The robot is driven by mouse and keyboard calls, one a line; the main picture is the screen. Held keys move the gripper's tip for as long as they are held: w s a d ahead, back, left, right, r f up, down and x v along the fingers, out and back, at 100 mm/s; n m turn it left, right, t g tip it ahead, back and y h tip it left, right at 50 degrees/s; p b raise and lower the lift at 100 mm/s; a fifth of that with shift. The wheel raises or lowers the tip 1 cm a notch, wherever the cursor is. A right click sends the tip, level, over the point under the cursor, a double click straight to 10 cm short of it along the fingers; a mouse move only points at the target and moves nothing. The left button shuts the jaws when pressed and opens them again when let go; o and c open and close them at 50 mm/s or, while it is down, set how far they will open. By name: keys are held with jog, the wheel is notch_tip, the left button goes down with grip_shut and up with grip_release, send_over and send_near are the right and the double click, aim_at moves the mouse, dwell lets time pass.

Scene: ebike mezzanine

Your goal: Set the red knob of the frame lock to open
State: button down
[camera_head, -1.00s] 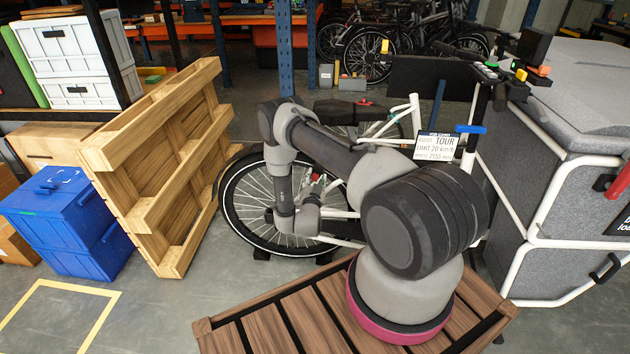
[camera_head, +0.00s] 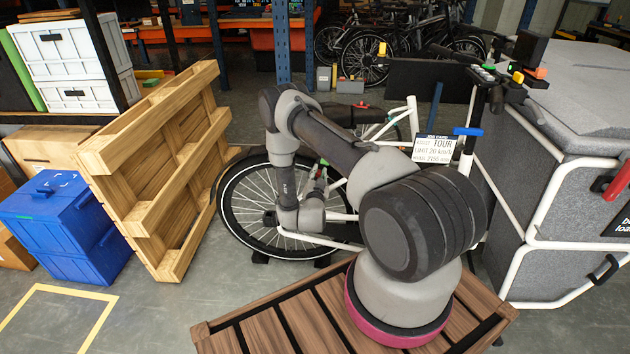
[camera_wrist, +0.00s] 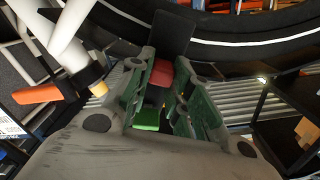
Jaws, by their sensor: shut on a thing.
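In the wrist view, the red knob (camera_wrist: 162,73) shows between the far ends of my gripper's two green-padded fingers (camera_wrist: 165,88). The fingers are closed on it, and they hide its sides. A bright green patch (camera_wrist: 146,118) shows lower down between the fingers; I cannot tell what it belongs to. In the head view, the white cargo bike's rear wheel (camera_head: 226,200) stands behind my arm. My wrist is beside this wheel, and my arm hides most of the frame lock. The knob's exact angle cannot be read.
A wooden pallet (camera_head: 150,205) leans left of the wheel, with blue crates (camera_head: 62,225) beyond it. A slatted wooden surface (camera_head: 265,330) lies in front. Grey cargo boxes (camera_head: 560,225) stand at the right. White frame tubes (camera_wrist: 62,38) pass close to my gripper.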

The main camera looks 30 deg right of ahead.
jog(key=shift+r, duration=0.1)
jog(key=c, duration=1.3)
grip_release()
jog(key=shift+d, duration=0.1)
jog(key=v, duration=1.2)
